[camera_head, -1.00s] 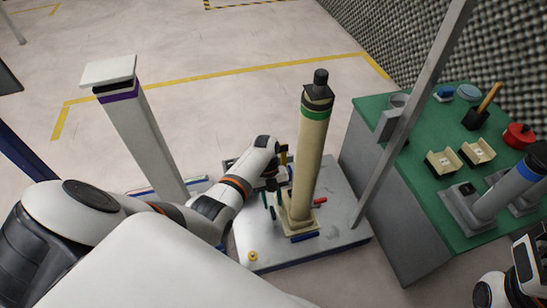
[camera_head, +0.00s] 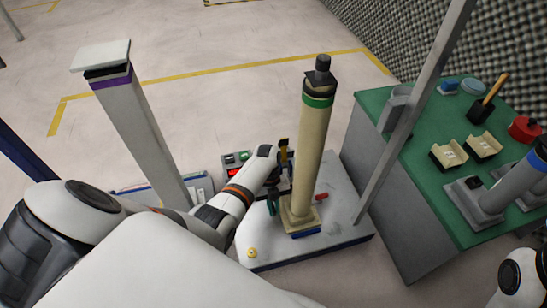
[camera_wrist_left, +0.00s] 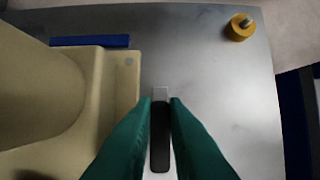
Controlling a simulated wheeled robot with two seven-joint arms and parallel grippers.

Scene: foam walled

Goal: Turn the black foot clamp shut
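The black foot clamp (camera_wrist_left: 160,140) is a dark bar with a grey end, seen in the left wrist view beside the cream foot (camera_wrist_left: 118,85) of the tall column. The green fingers of my left gripper (camera_wrist_left: 160,120) lie along both sides of the bar with no clear gap, so it appears shut on it. In the head view the left gripper (camera_head: 272,205) is low at the left of the cream column (camera_head: 308,150), which stands upright on the grey base plate (camera_head: 270,249). The clamp itself is too hidden there to make out. My right gripper is out of view.
A blue clamp (camera_head: 306,234) is at the foot's front and a red one (camera_head: 321,197) at its right. A yellow knob (camera_head: 252,252) sits on the plate's front corner. A slanted grey post (camera_head: 400,130) and the green-topped bench (camera_head: 425,185) stand to the right.

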